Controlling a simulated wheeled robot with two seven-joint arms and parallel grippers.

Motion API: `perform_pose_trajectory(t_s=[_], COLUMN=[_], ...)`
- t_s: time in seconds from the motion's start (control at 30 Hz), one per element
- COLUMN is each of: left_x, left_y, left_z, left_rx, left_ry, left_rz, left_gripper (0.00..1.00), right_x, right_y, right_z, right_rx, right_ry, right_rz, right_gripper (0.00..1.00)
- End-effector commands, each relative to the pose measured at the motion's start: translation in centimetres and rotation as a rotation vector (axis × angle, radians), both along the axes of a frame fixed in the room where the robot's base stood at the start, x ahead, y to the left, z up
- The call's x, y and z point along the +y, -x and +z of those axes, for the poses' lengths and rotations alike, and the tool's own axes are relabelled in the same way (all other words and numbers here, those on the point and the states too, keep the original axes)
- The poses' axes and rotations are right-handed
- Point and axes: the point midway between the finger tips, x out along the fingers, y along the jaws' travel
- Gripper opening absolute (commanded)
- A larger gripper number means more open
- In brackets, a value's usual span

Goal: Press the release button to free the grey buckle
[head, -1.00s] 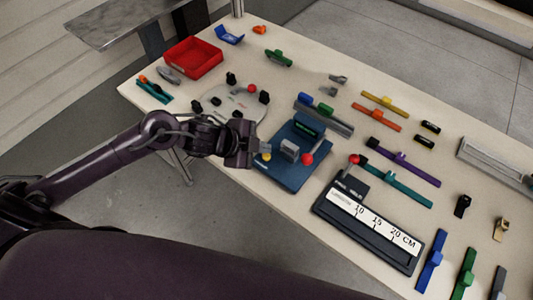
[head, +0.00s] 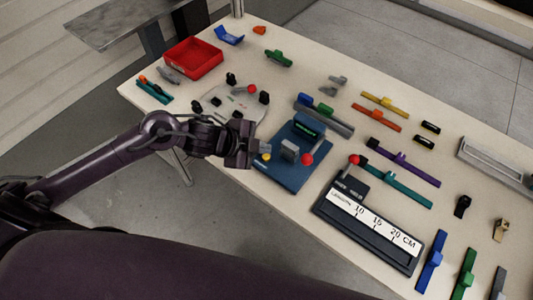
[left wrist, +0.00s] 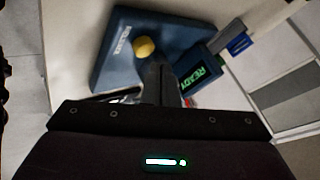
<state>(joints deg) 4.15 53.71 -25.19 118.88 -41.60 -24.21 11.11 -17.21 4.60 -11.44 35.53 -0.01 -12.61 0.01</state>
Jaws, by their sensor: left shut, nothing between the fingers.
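A blue device (head: 283,177) stands at the near edge of the table, with a yellow button (head: 266,156), a grey block (head: 290,150) that may be the grey buckle, and a red knob (head: 306,159) on it. My left gripper (head: 250,153) is shut and empty, just left of the yellow button in the head view. In the left wrist view the blue device (left wrist: 115,60) shows above the shut fingers (left wrist: 160,85), the yellow button (left wrist: 144,47) lies just beyond them, and a green display (left wrist: 198,80) reads READY. The fingers hide the grey block there. My right gripper is not in view.
A black measuring fixture (head: 372,238) with a red knob stands to the right. A round grey plate (head: 232,102) with black clamps lies behind my gripper. A red tray (head: 192,62) stands at the far left. Several coloured straps lie to the right.

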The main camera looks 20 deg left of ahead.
Motion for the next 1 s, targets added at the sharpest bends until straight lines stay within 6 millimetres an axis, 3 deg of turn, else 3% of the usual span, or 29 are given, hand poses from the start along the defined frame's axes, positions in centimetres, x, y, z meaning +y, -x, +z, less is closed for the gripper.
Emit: perform_pose_trajectory(t_s=[1.0], left_x=[-0.02], left_y=[0.01], left_z=[-0.84], left_rx=[0.0], left_ry=[0.0], left_rz=[0.0], left_gripper=[0.0], right_x=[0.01], right_y=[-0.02], right_z=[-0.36], right_rx=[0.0], right_ry=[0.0], right_rz=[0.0], right_gripper=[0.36])
